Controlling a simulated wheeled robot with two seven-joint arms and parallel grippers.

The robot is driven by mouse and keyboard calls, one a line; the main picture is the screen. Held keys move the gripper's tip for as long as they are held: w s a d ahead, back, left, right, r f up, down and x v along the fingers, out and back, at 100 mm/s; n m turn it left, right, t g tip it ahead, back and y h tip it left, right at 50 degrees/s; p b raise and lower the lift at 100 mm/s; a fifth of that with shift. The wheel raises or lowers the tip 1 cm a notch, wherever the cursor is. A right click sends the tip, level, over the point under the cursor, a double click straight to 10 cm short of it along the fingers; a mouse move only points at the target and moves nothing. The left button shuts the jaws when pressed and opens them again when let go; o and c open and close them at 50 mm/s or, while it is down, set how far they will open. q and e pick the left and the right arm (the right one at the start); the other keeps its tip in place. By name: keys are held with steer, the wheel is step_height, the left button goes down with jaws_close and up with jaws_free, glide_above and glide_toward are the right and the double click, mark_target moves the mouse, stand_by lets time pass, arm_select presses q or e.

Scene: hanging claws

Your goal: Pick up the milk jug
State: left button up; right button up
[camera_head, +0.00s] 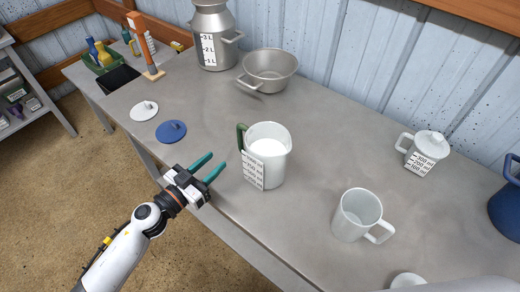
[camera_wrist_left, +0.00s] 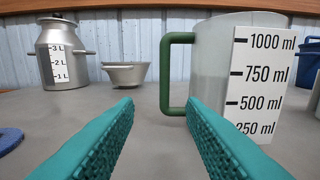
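The milk jug (camera_head: 274,172) is a white jug with a green handle (camera_head: 241,138) and a measuring scale, standing upright on the grey table. White milk shows inside it. In the left wrist view the jug (camera_wrist_left: 215,60) is at the right, with its green handle (camera_wrist_left: 168,75) towards the middle. My left gripper (camera_head: 217,160) is open and empty, its teal fingers pointing towards the handle side of the jug. In the left wrist view the handle shows beyond and between the open fingers (camera_wrist_left: 161,110); no contact is visible. My right gripper is not in view.
A metal colander (camera_head: 270,70) and milk can (camera_head: 213,35) stand behind. A blue lid (camera_head: 171,132) and white lid (camera_head: 144,111) lie left. The wall closes the back.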

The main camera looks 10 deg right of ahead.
mark_target(239, 144)
arm_select(q)
steer(key=x, duration=0.4)
steer(key=shift+w+d+r, duration=0.1)
steer(key=shift+d+r, duration=0.05)
steer(key=shift+d, duration=0.15)
steer(key=shift+f+b+x, duration=0.15)
steer(key=shift+b+x, duration=0.1)
steer(key=shift+x, duration=1.3)
steer(key=shift+f+b+x, duration=0.15)
steer(key=shift+b+x, duration=0.05)
steer(key=shift+x, duration=1.35)
steer(key=shift+d, duration=0.1)
steer(key=shift+c, duration=0.3)
jaws_close()
steer(key=shift+r, duration=0.15)
